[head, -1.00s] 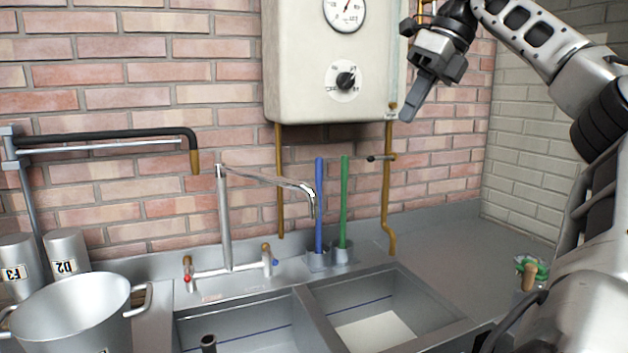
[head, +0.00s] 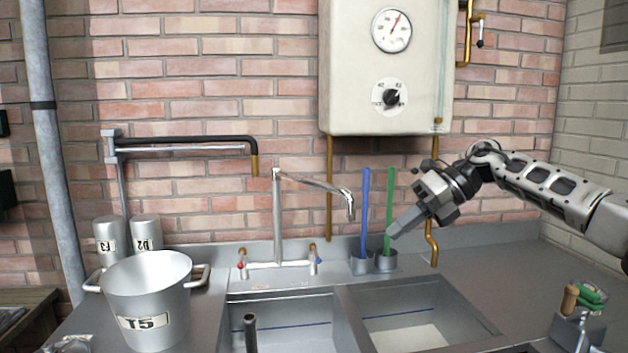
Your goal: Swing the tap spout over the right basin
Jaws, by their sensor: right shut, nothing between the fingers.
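The chrome tap spout (head: 315,186) runs from the top of its upright pipe to the right, and its bent-down end hangs near the divider between the basins, toward the right basin. The left basin (head: 290,310) and the right basin (head: 375,322) are set in the steel counter. My right gripper (head: 392,232) is shut and empty. Its fingers point left and down, to the right of the spout end, and overlap the lower part of the green handle in the picture. I cannot tell whether they touch it. My left gripper is not in view.
Blue (head: 365,205) and green (head: 389,200) handles stand in small cups behind the right basin. A large pot (head: 148,295) stands left of the sink. A white boiler (head: 350,80) hangs above. The counter at the right (head: 490,265) is mostly clear.

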